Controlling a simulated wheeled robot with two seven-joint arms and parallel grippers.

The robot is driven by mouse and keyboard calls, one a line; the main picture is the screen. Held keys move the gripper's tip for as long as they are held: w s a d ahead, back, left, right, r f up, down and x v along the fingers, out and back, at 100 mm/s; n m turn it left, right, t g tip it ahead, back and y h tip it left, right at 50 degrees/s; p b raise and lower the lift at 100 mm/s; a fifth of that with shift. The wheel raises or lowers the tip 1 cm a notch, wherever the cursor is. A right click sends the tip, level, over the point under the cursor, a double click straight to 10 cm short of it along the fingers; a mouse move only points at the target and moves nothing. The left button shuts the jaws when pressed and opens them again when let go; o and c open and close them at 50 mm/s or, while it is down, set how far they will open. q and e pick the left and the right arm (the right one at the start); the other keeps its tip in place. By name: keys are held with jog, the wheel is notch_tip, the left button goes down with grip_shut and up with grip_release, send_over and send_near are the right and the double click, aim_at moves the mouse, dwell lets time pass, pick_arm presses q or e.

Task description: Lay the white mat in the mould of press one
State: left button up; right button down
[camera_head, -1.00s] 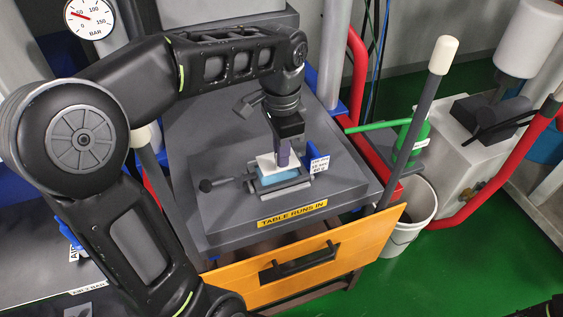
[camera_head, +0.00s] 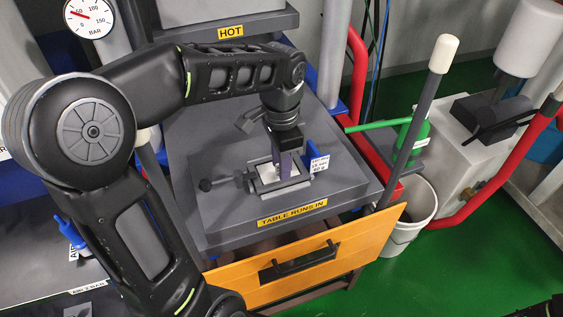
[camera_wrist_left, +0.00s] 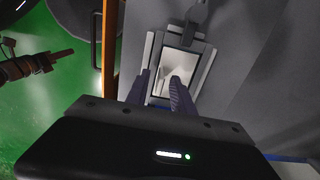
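The white mat (camera_head: 266,173) lies low inside the frame of the mould (camera_head: 290,188) on the grey press table. In the left wrist view the white mat (camera_wrist_left: 178,72) lies flat within the mould's grey rim (camera_wrist_left: 150,60). My left gripper (camera_head: 284,170) points down over the mould and hides part of the mat. In the left wrist view the fingers of my left gripper (camera_wrist_left: 160,90) stand apart, with the mat's white surface visible between them. Whether the fingertips touch the mat cannot be told. My right gripper is out of view.
An orange drawer front (camera_head: 285,265) and an upright lever (camera_head: 425,100) flank the table. A white bucket (camera_head: 412,215) stands at the right.

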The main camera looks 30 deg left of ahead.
pick_arm(q)
jog(key=shift+r, duration=0.25)
notch_tip(320, 180, up, 7)
jog(key=shift+f, duration=0.2)
notch_tip(320, 180, up, 5)
jog(key=p, duration=0.4)
jog(key=shift+r, duration=0.2)
jog(key=shift+f, duration=0.1)
dwell(0.4)
